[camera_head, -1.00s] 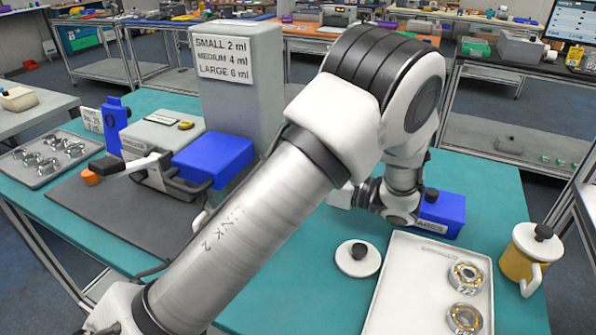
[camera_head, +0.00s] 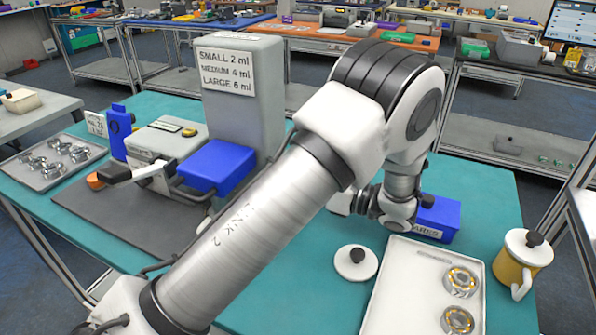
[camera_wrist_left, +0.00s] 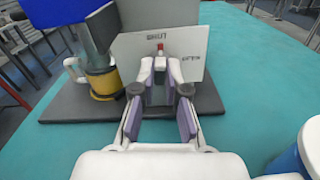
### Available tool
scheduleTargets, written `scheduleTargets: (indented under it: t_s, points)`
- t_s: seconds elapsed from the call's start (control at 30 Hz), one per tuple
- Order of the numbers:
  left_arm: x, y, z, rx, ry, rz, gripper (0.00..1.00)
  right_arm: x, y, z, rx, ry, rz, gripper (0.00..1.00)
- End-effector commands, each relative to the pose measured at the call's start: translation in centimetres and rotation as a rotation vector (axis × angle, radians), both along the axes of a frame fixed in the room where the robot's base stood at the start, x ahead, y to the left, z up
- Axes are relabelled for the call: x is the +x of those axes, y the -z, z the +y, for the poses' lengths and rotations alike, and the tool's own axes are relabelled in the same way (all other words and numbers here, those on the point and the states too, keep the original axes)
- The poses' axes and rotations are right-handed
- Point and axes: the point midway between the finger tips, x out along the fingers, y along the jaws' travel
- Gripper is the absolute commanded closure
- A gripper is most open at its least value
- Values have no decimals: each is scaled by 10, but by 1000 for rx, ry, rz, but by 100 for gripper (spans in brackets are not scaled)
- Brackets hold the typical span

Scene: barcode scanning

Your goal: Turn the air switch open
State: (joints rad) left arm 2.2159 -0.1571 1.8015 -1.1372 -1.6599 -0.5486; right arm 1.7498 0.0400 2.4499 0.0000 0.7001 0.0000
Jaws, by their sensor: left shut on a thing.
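In the left wrist view a pale upright plate (camera_wrist_left: 196,50) reads "SHUT" above a small red-tipped switch (camera_wrist_left: 160,47). A second, blurry label is at the plate's right. My left gripper (camera_wrist_left: 160,72) is in front of the plate, its fingers closed about the switch just below the red tip. The tip points up toward "SHUT". The fingers hide the switch's lower part. In the head view my left gripper (camera_head: 343,201) is partly seen beyond my arm, and the switch is hidden. My right gripper is not in view.
A yellow container (camera_wrist_left: 103,82) stands left of the plate. A white-and-blue container (camera_wrist_left: 308,148) is at the lower right. In the head view, a blue box (camera_head: 437,216), white tray (camera_head: 408,295), round lid (camera_head: 354,264) and yellow mug (camera_head: 513,272) surround the wrist.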

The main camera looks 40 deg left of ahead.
Motion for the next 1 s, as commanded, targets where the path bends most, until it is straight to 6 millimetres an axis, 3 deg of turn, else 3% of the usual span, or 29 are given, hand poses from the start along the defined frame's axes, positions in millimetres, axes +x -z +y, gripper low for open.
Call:
scheduleTargets:
  t_s: [0.03, 0.4, 1.0]
  points:
    - [-1, -6, 0, -13, -1, 31, 100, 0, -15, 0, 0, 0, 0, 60]
    - [0, -5, 0, -113, -2, 346, 100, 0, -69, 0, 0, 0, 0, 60]
    - [1, 0, 1, -285, -3, 890, 100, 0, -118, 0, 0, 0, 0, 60]
